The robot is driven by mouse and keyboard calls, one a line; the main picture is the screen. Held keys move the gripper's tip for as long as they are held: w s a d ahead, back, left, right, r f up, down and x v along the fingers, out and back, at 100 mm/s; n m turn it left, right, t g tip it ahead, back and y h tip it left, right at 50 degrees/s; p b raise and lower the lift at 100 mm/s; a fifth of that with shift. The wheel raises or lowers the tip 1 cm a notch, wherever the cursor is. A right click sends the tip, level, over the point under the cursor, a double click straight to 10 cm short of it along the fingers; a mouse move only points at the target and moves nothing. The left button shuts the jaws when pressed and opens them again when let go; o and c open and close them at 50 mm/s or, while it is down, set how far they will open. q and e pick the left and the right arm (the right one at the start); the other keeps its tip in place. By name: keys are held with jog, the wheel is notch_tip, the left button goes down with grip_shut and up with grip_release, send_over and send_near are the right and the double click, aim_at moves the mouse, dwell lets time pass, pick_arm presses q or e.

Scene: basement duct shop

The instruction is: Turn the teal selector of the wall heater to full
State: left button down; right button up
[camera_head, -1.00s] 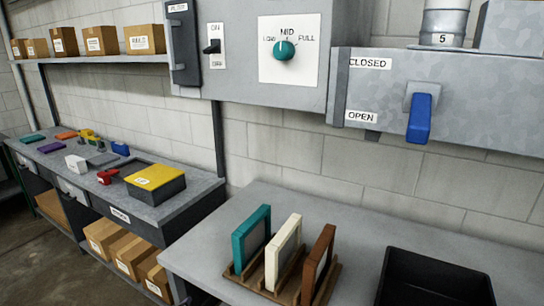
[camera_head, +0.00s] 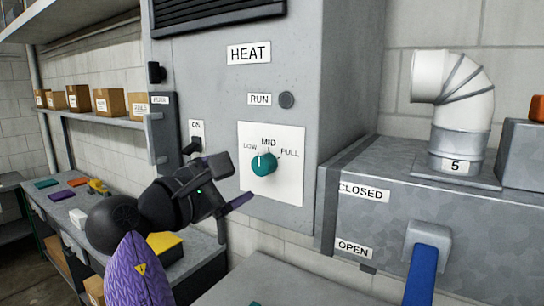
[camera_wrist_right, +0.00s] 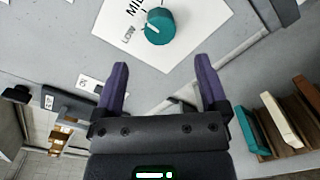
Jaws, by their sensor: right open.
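The teal selector (camera_head: 263,163) is a round knob on a white plate (camera_head: 290,187) on the front of the grey wall heater (camera_head: 225,90). The plate reads LOW, MID and FULL; the knob's white mark points up, near MID and slightly to the LOW side. In the right wrist view the knob (camera_wrist_right: 159,29) is beyond the fingertips. My right gripper (camera_head: 237,188) is just left of and below the knob in the head view, apart from it. Its two purple fingers (camera_wrist_right: 161,64) are open and empty. My left gripper is not in view.
A duct box (camera_head: 390,220) with a blue lever (camera_head: 421,270) juts out right of the heater. A black toggle switch (camera_head: 192,146) is left of the plate. A lower bench (camera_head: 205,258) stands at left. Upright panels (camera_wrist_right: 281,118) show right in the wrist view.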

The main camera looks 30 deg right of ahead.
aim_at(259, 167)
jog(key=x, duration=0.1)
jog(key=p+x, duration=0.1)
jog(key=x, duration=0.1)
jog(key=shift+d+r, duration=0.1)
jog(key=shift+r, duration=0.2)
jog(key=x, duration=0.2)
jog(key=p+x, duration=0.1)
jog(key=x, duration=0.1)
jog(key=shift+f, duration=0.25)
jog(key=shift+w+d, duration=0.15)
jog(key=shift+d, duration=0.15)
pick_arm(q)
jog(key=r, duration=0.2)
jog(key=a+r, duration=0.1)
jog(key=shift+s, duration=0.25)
pick_arm(e)
jog(key=shift+a, duration=0.1)
jog(key=shift+f, duration=0.1)
jog(key=shift+c, duration=1)
grip_shut()
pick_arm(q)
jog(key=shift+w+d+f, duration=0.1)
